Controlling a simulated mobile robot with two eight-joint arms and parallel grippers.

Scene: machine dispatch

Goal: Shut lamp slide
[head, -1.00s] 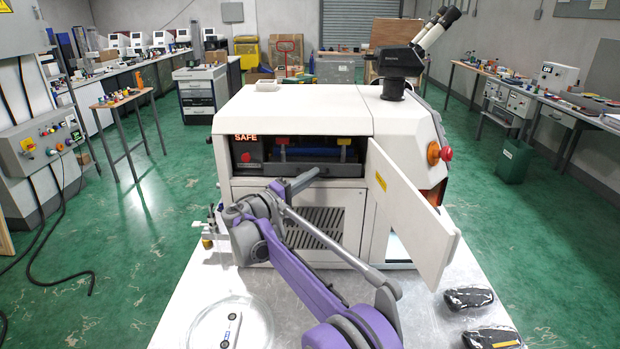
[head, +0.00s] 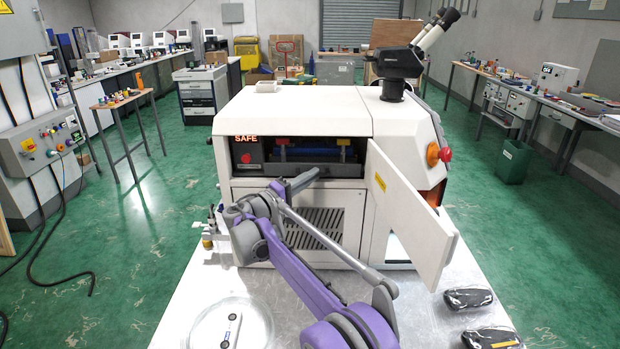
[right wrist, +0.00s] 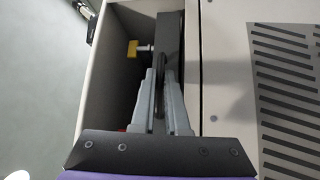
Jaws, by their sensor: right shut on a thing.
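The white machine (head: 300,112) stands on the bench with a dark front bay. Its lamp slide (head: 318,155) is a dark tray-like part in that bay, with a yellow tab and a red tab above it. My right gripper (head: 316,173) is at the bay's lower edge, partly hidden by my arm. In the right wrist view, my right gripper (right wrist: 160,85) is shut on a thin dark part of the slide's front. A dark bar (right wrist: 170,38) and a yellow knob (right wrist: 133,48) show beside the fingers. My left gripper is out of view.
A white door (head: 408,215) stands open at the machine's right front. A vent panel (head: 320,215) lies below the bay. Two dark objects (head: 468,298) (head: 492,338) and a round dish (head: 205,325) with a white tool lie on the bench (head: 440,325).

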